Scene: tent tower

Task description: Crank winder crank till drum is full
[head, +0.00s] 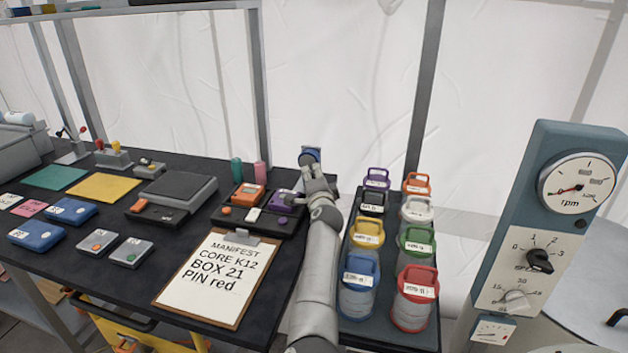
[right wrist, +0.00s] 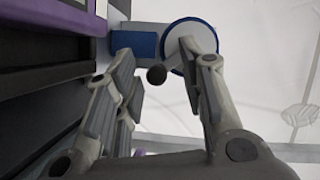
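The winder (head: 310,155) is a small blue unit at the back right edge of the black table, partly hidden behind my right gripper (head: 314,180). In the right wrist view, the winder shows a blue block (right wrist: 145,46) and a pale round drum with a blue rim (right wrist: 183,42). A small dark round knob (right wrist: 157,75), apparently the crank's handle, lies between the fingers of my right gripper (right wrist: 160,85) in that view. The fingers are apart, with visible gaps beside the knob. How full the drum is cannot be told. My left gripper is not in view.
A purple-and-dark device (head: 284,200) and an orange one (head: 249,196) stand left of my right gripper. A clipboard (head: 217,277) lies in front. Several lidded canisters fill a tray (head: 384,335) to the right. A tall rpm gauge panel (head: 545,200) stands farther right.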

